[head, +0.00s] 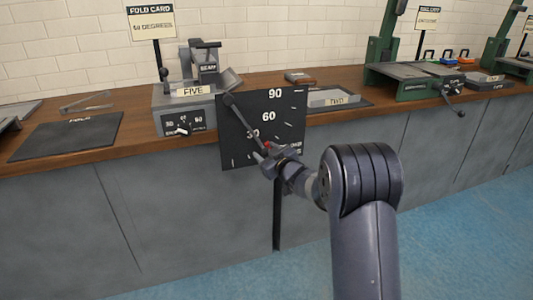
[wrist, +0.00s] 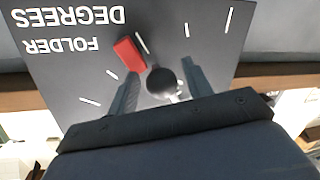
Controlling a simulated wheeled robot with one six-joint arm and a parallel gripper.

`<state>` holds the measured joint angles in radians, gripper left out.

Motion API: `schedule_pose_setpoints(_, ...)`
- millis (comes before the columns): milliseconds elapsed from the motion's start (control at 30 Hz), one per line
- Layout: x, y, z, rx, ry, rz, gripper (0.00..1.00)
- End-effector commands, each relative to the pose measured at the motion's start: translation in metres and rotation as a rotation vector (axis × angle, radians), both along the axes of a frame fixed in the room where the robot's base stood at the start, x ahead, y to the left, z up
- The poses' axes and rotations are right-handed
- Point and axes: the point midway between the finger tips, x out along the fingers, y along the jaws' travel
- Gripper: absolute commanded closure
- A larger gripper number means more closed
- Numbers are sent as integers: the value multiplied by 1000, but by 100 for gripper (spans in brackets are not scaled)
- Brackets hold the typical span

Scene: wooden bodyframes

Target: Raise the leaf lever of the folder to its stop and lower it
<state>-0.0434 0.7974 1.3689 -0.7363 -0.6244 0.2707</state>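The folder (head: 205,68) is a grey machine labelled FIVE on the bench. Its black degree board (head: 235,130), marked 90, 60 and 30, stands at the bench front and also shows in the wrist view (wrist: 70,75). A dark leaf lever (head: 243,118) slants down across the board from upper left towards my gripper. My gripper (head: 266,161) is at the board's lower part. In the wrist view its two fingers (wrist: 160,88) are apart, with a dark round knob (wrist: 161,80) between them and gaps beside it. A red marker (wrist: 129,54) is near the knob.
A fold card (head: 151,24) stands behind the folder; its number is hard to read. A black mat (head: 65,138) lies left on the wooden bench. A tray labelled TWO (head: 336,98) and green machines (head: 385,70) stand right. Blue floor is free in front.

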Motion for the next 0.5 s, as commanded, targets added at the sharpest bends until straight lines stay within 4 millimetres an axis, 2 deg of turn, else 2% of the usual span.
schedule_pose_setpoints(300,-3,-1,0,0,1,1,51)
schedule_pose_setpoints(500,-22,-11,4,0,1,0,51)
